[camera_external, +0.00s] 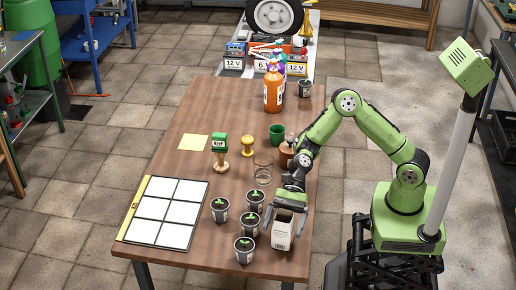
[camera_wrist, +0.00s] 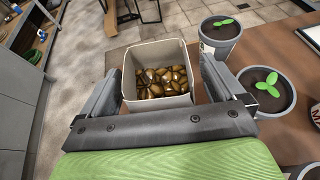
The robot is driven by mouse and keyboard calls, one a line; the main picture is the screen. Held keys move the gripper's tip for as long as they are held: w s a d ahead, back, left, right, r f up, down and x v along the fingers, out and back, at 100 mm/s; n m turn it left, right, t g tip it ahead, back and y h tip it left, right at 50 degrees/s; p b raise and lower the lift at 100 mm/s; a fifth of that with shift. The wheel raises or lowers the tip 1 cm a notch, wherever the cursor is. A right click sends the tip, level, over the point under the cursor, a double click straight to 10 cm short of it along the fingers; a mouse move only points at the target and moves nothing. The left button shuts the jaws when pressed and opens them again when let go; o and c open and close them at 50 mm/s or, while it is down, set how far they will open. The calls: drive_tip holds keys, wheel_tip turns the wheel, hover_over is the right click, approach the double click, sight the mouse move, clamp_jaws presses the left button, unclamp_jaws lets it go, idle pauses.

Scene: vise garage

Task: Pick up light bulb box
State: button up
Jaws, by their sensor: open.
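The light bulb box looks to be the white open-topped box (camera_external: 282,232) near the table's front right corner; its print is too small to read. In the wrist view the same box (camera_wrist: 158,107) stands between the fingers, with several shiny golden-brown pieces inside. My gripper (camera_external: 285,217) is open and reaches down over the box, one finger on each side. In the wrist view my gripper (camera_wrist: 160,70) has a finger left and right of the box walls. Whether either finger touches the box cannot be told.
Several potted seedlings (camera_external: 245,250) stand just left of the box; one pot (camera_wrist: 265,90) is close to the right finger. A glass (camera_external: 262,168), a stamp (camera_external: 220,150) and a green mug (camera_external: 277,134) stand farther back. A white-squared board (camera_external: 165,212) lies at left.

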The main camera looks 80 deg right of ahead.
drive_tip(key=shift+x, duration=0.8)
drive_tip(key=shift+d, duration=0.1)
drive_tip(key=shift+c, duration=0.3)
drive_tip(key=c, duration=1)
